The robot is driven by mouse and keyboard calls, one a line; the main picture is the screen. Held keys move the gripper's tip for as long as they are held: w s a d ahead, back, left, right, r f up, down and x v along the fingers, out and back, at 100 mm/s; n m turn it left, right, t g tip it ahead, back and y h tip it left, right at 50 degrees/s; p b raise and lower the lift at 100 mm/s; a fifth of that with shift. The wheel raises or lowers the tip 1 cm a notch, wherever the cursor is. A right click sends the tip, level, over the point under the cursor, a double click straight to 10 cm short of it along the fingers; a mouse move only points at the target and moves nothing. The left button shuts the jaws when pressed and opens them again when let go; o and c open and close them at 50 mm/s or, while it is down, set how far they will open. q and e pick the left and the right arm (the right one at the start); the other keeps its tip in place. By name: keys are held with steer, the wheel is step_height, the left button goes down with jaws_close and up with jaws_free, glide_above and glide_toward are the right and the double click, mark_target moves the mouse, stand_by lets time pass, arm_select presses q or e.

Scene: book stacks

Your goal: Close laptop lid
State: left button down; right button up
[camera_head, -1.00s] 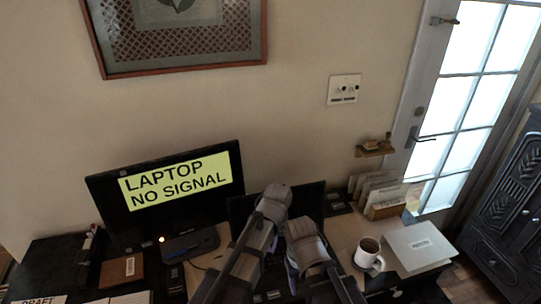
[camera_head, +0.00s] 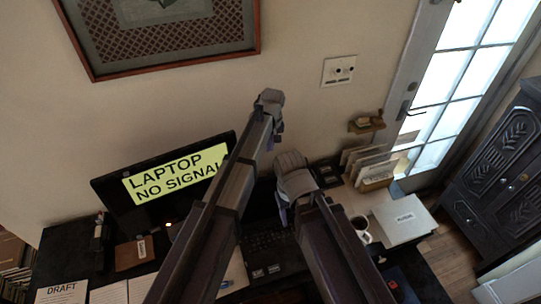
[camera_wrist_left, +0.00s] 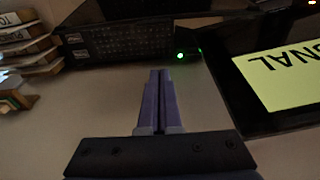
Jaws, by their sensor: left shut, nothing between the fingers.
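The laptop is partly hidden behind my arms in the head view. Its dark keyboard deck (camera_head: 266,241) shows between them, and the dark lid (camera_head: 259,197) seems to stand raised behind it, mostly covered. A black keyboard (camera_wrist_left: 120,40) shows at the top of the left wrist view. My left gripper (camera_head: 273,143) is raised in front of the wall, above the laptop area. Its fingers (camera_wrist_left: 160,75) are together and empty in the left wrist view. My right gripper (camera_head: 283,214) hangs near the keyboard's right side; its jaws are too small to read.
A monitor (camera_head: 160,190) with a yellow sign stands left of my left arm. A white mug (camera_head: 362,229), a pale labelled box (camera_head: 404,218) and a file rack (camera_head: 372,170) are at the right. Papers (camera_head: 106,292) lie front left.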

arm_select(q)
step_height(320, 180, down, 10)
steer(key=w+b, duration=0.1)
steer(key=b, duration=0.9)
steer(key=s, duration=0.1)
steer(key=s+p, duration=0.1)
steer(key=s+r, duration=0.1)
steer(key=shift+s+d, duration=0.25)
steer(key=shift+d, duration=0.15)
